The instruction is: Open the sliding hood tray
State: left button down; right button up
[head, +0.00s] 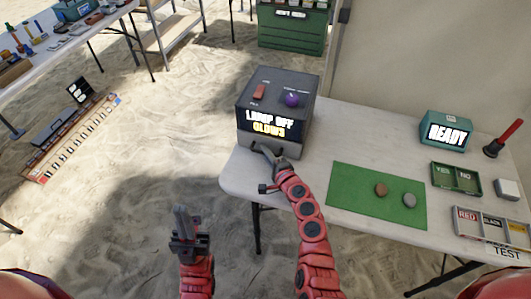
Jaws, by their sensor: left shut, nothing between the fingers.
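The dark hood box (293,120) stands on the left end of the white table, with a display reading "LAMP OFF". A lighter grey tray front (250,142) shows low on its near side; it looks flush or nearly flush with the box. My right gripper (269,153) is at the tray front, and its fingertips partly cover it. I cannot tell whether its fingers hold a handle. My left gripper (180,212) is shut and empty, pointing up over the sand to the left of the table, well apart from the hood.
An orange switch (259,91) and a purple knob (291,99) sit on the hood's top. A green mat (350,206) with two stones lies to the right. Behind and right are a READY box (446,130), a YES/NO tray (457,178) and a labelled sorting tray (493,223).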

grip_shut()
dwell(0.8)
jog(key=shift+s, duration=0.1)
jog(key=s+a, duration=0.1)
jog(key=s, duration=0.3)
jog(key=s+a, duration=0.2)
jog(key=s, duration=0.3)
jog(key=s+a, duration=0.1)
jog(key=s, duration=0.3)
jog(key=shift+s+a, duration=0.3)
jog(key=shift+s, duration=0.05)
jog(key=o, duration=0.6)
grip_release()
jog(key=shift+d, duration=0.1)
